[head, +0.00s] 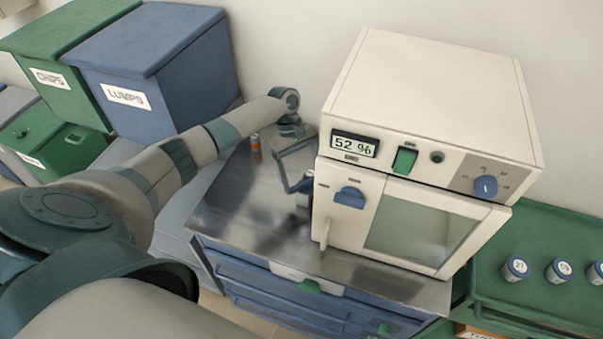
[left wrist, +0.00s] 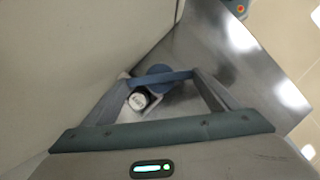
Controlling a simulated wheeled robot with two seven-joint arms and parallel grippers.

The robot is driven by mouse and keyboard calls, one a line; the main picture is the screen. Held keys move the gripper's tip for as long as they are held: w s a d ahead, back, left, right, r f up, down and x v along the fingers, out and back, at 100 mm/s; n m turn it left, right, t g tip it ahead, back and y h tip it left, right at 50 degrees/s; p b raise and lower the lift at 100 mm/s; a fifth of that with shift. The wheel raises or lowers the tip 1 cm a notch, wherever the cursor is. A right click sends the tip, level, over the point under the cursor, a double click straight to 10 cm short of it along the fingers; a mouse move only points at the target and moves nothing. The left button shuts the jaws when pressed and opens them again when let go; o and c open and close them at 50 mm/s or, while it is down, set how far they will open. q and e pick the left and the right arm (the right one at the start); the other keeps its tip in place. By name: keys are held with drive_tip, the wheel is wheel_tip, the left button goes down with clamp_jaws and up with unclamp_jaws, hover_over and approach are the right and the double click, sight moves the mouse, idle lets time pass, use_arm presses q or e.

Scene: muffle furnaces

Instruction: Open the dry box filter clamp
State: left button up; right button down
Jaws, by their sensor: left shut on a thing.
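The dry box (head: 430,95) is a cream cabinet with a 52 % display, a green switch and a windowed door (head: 420,225); the door looks shut. My left gripper (head: 303,187) is beside the box's left wall, pointing down. In the left wrist view its fingers (left wrist: 160,78) are spread to either side of a blue bar, which seems to be the filter clamp (left wrist: 162,77), and are shut on it. A small white-ended cylinder with a dark label (left wrist: 139,100), perhaps the filter, lies just beside the bar. In the head view the clamp is mostly hidden. My right gripper is out of view.
The box stands on a steel-topped blue cabinet (head: 240,205). An orange-banded small container (head: 256,146) stands behind on the steel top. Blue LUMPS (head: 150,75) and green CHIPS (head: 55,80) bins stand at the left. A green tray (head: 530,235) with numbered jars is at the right.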

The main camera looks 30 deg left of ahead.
use_arm(q)
drive_tip(key=m, duration=0.1)
drive_tip(key=m+g, duration=0.1)
drive_tip(key=m, duration=0.1)
drive_tip(key=m+y, duration=0.1)
drive_tip(key=shift+w+d+m+g, duration=0.15)
drive_tip(key=shift+w+m+g, duration=0.1)
drive_tip(key=shift+m+g, duration=0.05)
idle(0.4)
drive_tip(key=o, duration=1)
drive_tip(key=shift+o, duration=0.2)
drive_tip(key=shift+s, duration=0.1)
